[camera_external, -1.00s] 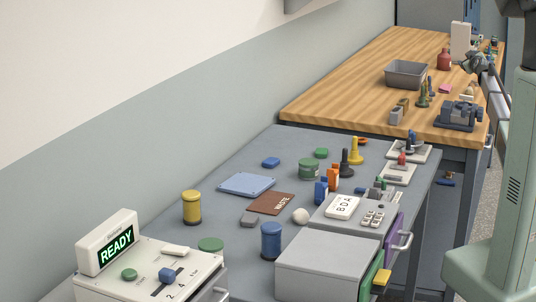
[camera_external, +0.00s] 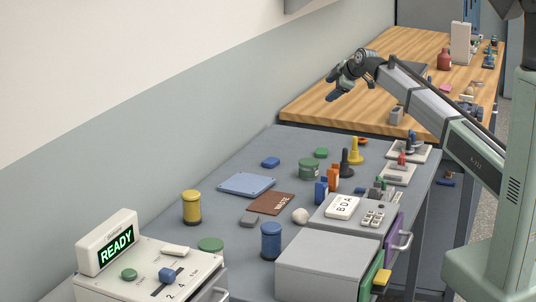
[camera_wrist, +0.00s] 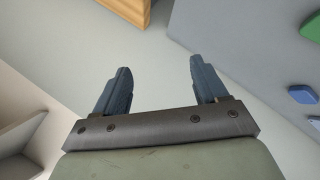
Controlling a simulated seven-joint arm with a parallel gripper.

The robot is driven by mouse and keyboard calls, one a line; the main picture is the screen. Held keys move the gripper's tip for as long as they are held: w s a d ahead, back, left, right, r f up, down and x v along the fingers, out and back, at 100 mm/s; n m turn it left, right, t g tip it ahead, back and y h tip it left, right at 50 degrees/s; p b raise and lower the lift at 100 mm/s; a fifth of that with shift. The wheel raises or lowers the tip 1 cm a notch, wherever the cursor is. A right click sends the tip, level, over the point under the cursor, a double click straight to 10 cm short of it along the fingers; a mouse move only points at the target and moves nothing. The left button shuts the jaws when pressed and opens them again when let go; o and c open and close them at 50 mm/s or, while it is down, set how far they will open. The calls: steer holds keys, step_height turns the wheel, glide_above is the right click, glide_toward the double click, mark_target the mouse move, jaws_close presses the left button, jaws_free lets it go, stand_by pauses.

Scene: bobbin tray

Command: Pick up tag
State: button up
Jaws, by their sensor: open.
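My gripper (camera_external: 338,88) is open and empty, raised in the air over the far left part of the wooden bench in the external view. In the wrist view its two dark blue fingers (camera_wrist: 158,68) stand wide apart with nothing between them. I cannot tell for sure which thing is the tag. A flat brown plate marked WASTE (camera_external: 271,203) lies on the grey table. A white plate with letters (camera_external: 342,207) lies on a grey box to its right. My gripper is well apart from both, and neither shows clearly in the wrist view.
The grey table holds a light blue plate (camera_external: 247,184), a yellow cylinder (camera_external: 191,206), a blue cylinder (camera_external: 271,240), a green jar (camera_external: 309,169) and a white ball (camera_external: 300,216). A READY display (camera_external: 115,245) stands front left. The wooden bench (camera_external: 310,104) is behind.

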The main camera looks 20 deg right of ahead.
steer(key=s+a+f+n+g, duration=0.1)
steer(key=s+a+n, duration=0.15)
steer(key=a, duration=0.45)
steer(key=s+a+n+g, duration=0.1)
steer(key=s+a, duration=0.3)
steer(key=a, duration=0.3)
steer(key=n+g+h, duration=0.3)
steer(key=n+g, duration=0.4)
steer(key=n, duration=0.3)
glide_above(251, 215)
steer(key=f, duration=0.9)
steer(key=shift+w+d+f, duration=0.3)
steer(key=shift+w+d, duration=0.05)
steer(key=shift+s+a+f, duration=0.15)
steer(key=shift+f, duration=0.75)
steer(key=shift+s+a+f, duration=0.1)
steer(key=shift+f, duration=0.75)
steer(key=shift+s+a+f, duration=0.15)
steer(key=shift+f, duration=0.75)
steer(key=c, duration=1.1)
